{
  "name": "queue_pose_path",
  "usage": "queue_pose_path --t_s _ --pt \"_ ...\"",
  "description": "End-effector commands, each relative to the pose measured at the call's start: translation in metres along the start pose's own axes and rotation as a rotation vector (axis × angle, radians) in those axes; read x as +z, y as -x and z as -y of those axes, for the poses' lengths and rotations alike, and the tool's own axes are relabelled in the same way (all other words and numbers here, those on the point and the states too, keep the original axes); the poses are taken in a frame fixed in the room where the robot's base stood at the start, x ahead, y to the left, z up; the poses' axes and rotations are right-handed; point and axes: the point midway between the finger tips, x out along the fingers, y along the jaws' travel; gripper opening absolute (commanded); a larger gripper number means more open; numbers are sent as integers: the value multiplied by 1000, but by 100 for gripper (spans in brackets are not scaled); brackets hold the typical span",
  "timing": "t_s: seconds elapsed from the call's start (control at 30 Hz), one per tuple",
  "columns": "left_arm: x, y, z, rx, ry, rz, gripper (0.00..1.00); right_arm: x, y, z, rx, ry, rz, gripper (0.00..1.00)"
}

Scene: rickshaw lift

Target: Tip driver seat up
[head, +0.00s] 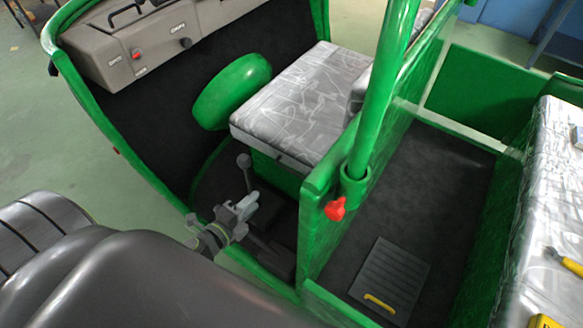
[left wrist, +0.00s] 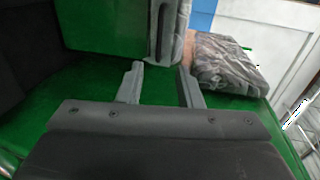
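The driver seat (head: 305,105) is a grey patterned cushion on a green base, lying flat behind the dashboard. A grey-edged cushion (left wrist: 181,28), probably the driver seat, shows just beyond the fingertips, and I see nothing gripped. Whether a fingertip touches it I cannot tell. My right gripper is not in view.
A green post (head: 385,80) and partition with a red knob (head: 336,208) stand right of the seat. A green round fender (head: 232,90) is at its left. A rear bench (head: 545,200) holds yellow tools.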

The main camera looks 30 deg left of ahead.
Motion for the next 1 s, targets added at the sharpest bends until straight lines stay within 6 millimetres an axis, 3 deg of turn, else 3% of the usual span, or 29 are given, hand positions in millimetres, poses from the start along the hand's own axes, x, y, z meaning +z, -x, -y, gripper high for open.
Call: queue_pose_path --t_s 0.17,0.6,0.8,1.0 --pt "0 -34 2 -3 3 1 32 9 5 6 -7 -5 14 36" --pt "0 -122 -1 -1 4 0 32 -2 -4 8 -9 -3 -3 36" --pt "0 -150 -1 -1 4 1 32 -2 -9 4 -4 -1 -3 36" --pt "0 -160 0 0 4 2 32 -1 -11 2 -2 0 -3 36"
